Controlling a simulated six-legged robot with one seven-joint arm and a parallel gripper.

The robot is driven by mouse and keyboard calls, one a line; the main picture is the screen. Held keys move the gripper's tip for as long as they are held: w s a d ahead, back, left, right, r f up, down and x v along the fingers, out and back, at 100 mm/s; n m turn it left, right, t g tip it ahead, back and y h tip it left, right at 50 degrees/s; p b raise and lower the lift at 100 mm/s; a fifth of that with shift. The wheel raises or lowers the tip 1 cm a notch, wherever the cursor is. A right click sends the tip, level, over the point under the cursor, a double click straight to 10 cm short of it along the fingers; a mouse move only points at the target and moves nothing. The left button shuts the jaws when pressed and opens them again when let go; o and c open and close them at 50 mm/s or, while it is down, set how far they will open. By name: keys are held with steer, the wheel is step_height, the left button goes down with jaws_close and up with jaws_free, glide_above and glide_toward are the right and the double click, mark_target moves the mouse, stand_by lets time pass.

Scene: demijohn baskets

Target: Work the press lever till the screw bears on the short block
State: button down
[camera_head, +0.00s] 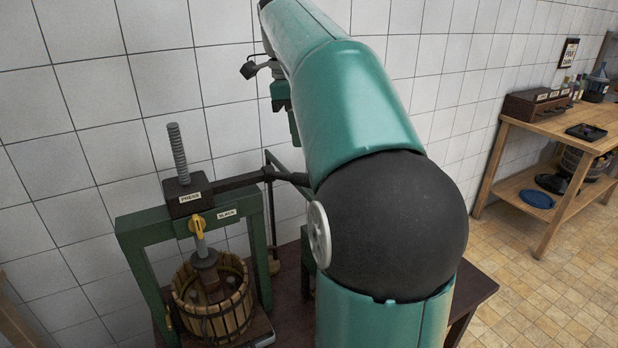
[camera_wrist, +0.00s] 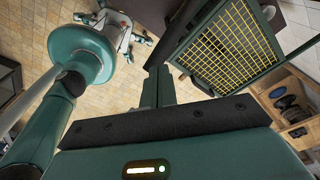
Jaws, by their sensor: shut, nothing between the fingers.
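The press stands at the left of the head view, with a green frame (camera_head: 148,262) and a black head labelled PRESS (camera_head: 187,197). Its threaded screw (camera_head: 178,152) rises above the head. The black press lever (camera_head: 238,181) runs right from the head; its far end meets the outline of my arm. A yellow catch (camera_head: 197,226) hangs below the head. A dark round piece (camera_head: 205,261) lies under the screw inside the slatted basket (camera_head: 228,306). My gripper (camera_wrist: 158,84) is shut and empty in the wrist view.
The tiled wall stands close behind the press. The dark table edge (camera_head: 482,289) shows right of my arm. A wooden bench (camera_head: 552,124) with a drawer box stands far right. In the wrist view, a green frame with yellow mesh (camera_wrist: 228,42) is at upper right.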

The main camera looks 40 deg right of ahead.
mark_target(288, 177)
steer(key=shift+w+d+f, duration=0.1)
steer(key=shift+d+f, duration=0.05)
steer(key=shift+d, duration=0.05)
steer(key=f, duration=0.6)
steer(key=shift+s, duration=0.3)
steer(key=shift+d+f, duration=0.1)
steer(key=shift+f, duration=0.35)
steer(key=shift+f, duration=2.25)
